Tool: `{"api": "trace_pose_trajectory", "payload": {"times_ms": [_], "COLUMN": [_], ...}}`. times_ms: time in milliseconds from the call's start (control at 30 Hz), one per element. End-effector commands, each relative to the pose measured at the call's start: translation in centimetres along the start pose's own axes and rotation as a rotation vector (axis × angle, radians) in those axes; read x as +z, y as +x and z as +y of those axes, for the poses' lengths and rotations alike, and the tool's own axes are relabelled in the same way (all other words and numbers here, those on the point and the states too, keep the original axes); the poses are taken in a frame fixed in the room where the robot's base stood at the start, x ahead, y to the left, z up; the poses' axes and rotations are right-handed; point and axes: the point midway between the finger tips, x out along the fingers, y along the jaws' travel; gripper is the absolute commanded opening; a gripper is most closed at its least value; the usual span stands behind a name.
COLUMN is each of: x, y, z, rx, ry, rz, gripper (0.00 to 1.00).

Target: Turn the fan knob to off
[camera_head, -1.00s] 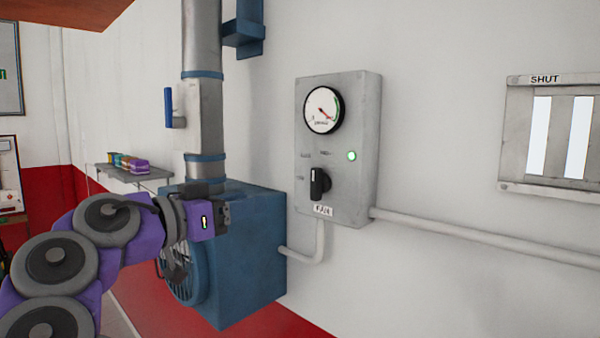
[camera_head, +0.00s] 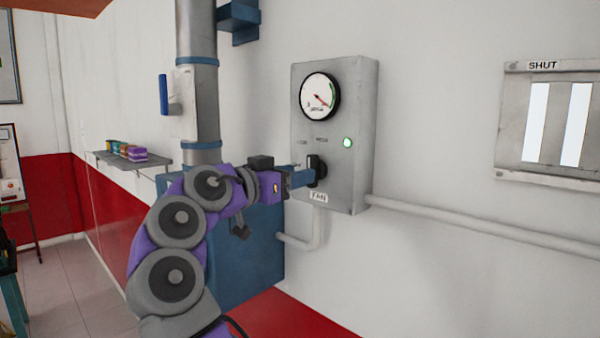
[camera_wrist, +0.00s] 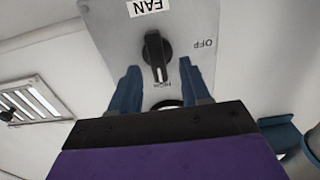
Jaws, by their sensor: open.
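The black fan knob (camera_head: 318,168) is on the grey control box (camera_head: 361,110) on the wall, above a FAN label. An OFF label (camera_wrist: 207,43) stands to the knob's right there. My gripper (camera_head: 308,178) is at the knob, with open blue fingers. In the wrist view the fingertips (camera_wrist: 160,68) lie to either side of the knob's pointer end; I cannot tell whether they touch it. In the head view they hide part of the knob.
A round gauge (camera_head: 319,97) and a lit green lamp (camera_head: 348,142) are on the box. A blue fan housing (camera_head: 250,260) with a grey duct (camera_head: 200,110) stands left, behind my arm. A pipe (camera_head: 450,222) runs right below a shutter marked SHUT (camera_head: 512,120).

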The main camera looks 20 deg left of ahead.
Motion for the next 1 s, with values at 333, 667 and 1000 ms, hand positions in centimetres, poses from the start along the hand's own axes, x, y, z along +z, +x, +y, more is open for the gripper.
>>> {"api": "trace_pose_trajectory", "payload": {"times_ms": [333,667,1000], "x": [0.2,0.2,0.1], "y": [2.9,3.1,3.3], "z": [-0.7,-0.5,-0.3], "rx": [-0.002,-0.001,-0.001], "ry": [-0.005,-0.003,-0.002], "rz": [0.003,0.001,0.0], "gripper": [0.47,0.42,0.09]}}
